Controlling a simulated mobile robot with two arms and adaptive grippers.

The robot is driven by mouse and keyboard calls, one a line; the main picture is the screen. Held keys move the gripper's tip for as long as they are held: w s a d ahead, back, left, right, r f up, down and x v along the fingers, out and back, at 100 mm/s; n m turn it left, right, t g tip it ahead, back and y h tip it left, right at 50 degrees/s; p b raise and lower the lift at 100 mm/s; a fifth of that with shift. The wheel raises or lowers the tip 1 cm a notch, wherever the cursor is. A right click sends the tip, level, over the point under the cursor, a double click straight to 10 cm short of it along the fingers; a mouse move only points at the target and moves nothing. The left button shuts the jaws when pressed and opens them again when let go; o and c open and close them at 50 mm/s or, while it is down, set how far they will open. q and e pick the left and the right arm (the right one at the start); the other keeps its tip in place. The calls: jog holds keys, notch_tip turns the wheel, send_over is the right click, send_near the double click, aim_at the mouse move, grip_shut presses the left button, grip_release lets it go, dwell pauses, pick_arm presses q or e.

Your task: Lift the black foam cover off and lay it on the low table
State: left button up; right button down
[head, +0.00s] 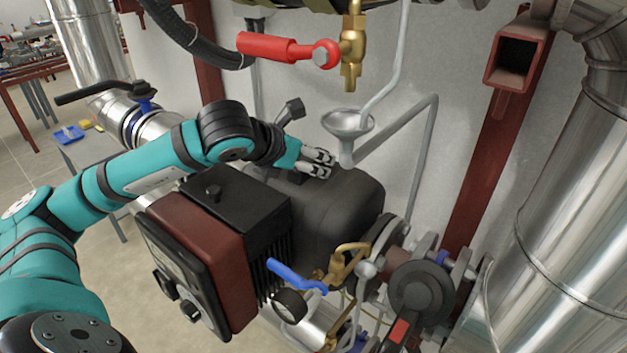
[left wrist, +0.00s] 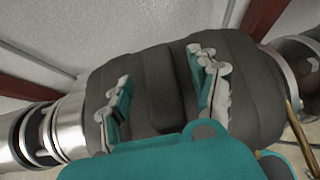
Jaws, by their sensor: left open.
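The black foam cover (head: 345,205) sits on the pipework in the middle of the head view, behind the boxy red-and-black unit. It fills the middle of the left wrist view (left wrist: 255,85), with a raised block (left wrist: 162,90) across its top. My left gripper (head: 329,163) is at the top of the cover. In the left wrist view its two fingers (left wrist: 162,95) stand apart on either side of the raised block; whether they touch it I cannot tell. A low grey table (head: 92,150) stands at the left behind my arm. My right gripper is not in view.
A funnel (head: 347,123) and its grey pipe stand just behind the gripper. A brass valve with a red handle (head: 275,47) hangs above. A blue lever (head: 297,277) and gauge are in front. The table carries a blue tray (head: 68,134).

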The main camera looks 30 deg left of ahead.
pick_arm(q)
grip_shut()
jog(key=shift+r, duration=0.1)
dwell(0.4)
